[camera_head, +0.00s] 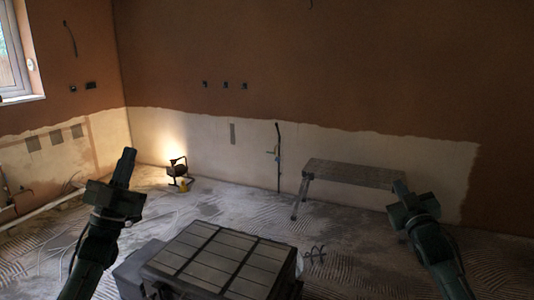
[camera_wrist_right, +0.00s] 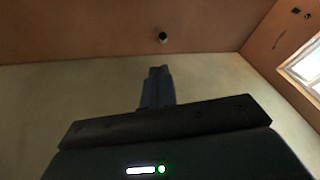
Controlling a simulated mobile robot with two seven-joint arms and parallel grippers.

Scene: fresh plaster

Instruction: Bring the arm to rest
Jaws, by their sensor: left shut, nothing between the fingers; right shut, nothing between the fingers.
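My left gripper (camera_head: 125,165) stands at the left of the head view, raised and pointing up, its fingers together and empty. My right gripper (camera_head: 400,188) is at the right of the head view, pointing up in front of the bench, and is also shut with nothing in it. In the right wrist view the right gripper's closed fingers (camera_wrist_right: 157,85) point up, with wall and ceiling behind them. Both arms are held apart, and neither gripper touches anything.
A dark box with a panelled top (camera_head: 222,258) stands low in front, between the arms. A low bench (camera_head: 352,173) stands near the back wall. A lit work lamp (camera_head: 178,172) is on the floor at the left back. A window (camera_head: 14,50) is at upper left. Air between the arms is clear.

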